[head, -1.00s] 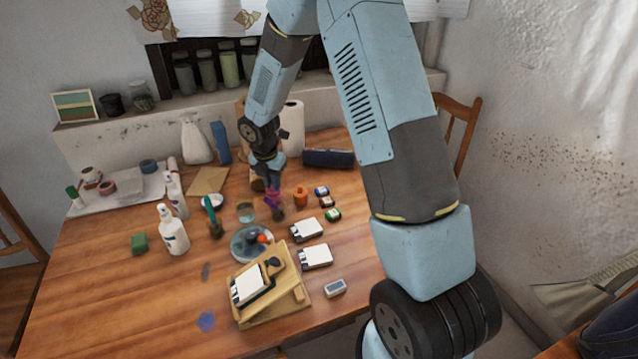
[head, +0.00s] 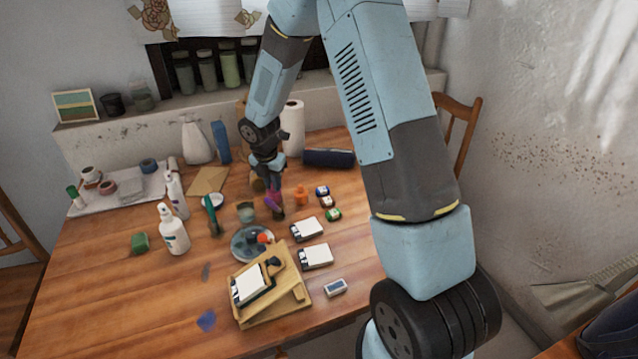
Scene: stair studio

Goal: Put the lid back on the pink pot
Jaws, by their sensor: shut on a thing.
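My gripper (head: 273,200) points down over the middle of the wooden table, in the far half. Magenta and purple show at its tip. At this size I cannot tell finger from pot there. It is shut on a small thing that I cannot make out. A small dark brownish thing (head: 278,214) shows just below the tip. I cannot pick out the pink pot or its lid with certainty. An orange pot (head: 300,196) stands just right of the gripper, apart from it.
Small blue (head: 322,190) and green (head: 333,214) pots lie to the right. A glass jar (head: 246,212) and a round dish (head: 251,243) are close on the left and front. A wooden easel (head: 290,305) stands nearer. White bottles (head: 173,230) stand left. The front left table is mostly clear.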

